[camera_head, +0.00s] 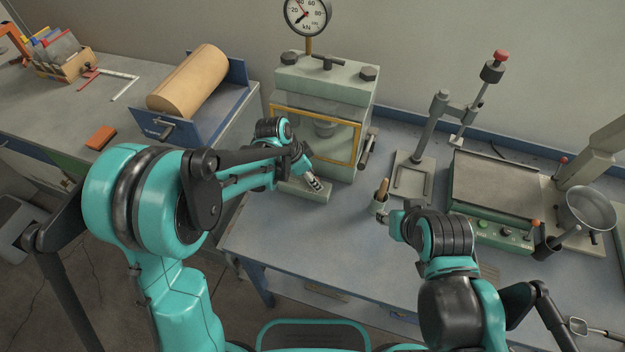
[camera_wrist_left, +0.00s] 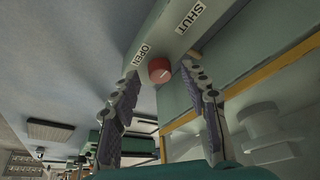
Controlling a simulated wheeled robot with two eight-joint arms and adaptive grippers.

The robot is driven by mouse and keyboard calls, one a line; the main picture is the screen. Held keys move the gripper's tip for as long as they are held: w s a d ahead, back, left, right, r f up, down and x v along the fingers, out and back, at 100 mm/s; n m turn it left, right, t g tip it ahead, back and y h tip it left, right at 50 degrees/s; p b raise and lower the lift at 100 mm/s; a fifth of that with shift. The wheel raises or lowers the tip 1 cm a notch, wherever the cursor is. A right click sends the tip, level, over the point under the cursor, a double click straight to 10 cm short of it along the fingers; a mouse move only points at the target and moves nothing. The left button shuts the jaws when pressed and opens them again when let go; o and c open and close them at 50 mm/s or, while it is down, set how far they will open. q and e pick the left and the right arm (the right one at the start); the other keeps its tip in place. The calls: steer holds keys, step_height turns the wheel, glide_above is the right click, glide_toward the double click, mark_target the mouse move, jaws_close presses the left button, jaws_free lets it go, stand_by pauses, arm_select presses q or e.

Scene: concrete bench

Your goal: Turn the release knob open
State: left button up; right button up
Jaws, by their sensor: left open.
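The red release knob (camera_wrist_left: 159,70) sits on the pale green base of the press in the left wrist view. The OPEN label (camera_wrist_left: 142,54) is on one side of it and the SHUT label (camera_wrist_left: 195,16) on the other. A small pale mark shows on the knob, but its setting is unclear. My left gripper (camera_wrist_left: 160,72) is open, with a fingertip on each side of the knob and visible gaps. In the head view my left gripper (camera_head: 315,184) is at the front base of the press (camera_head: 325,80), and the knob is hidden. My right gripper's fingers do not show.
A cup with a wooden-handled tool (camera_head: 380,203) stands right of the press. A metal stand (camera_head: 412,175) and a flat-topped device (camera_head: 495,190) are further right. A blue roll holder (camera_head: 180,125) is at the left. The front bench top between the arms is clear.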

arm_select(q)
steer(key=shift+w+d+f, duration=0.1)
steer(key=shift+f, duration=0.2)
jaws_close()
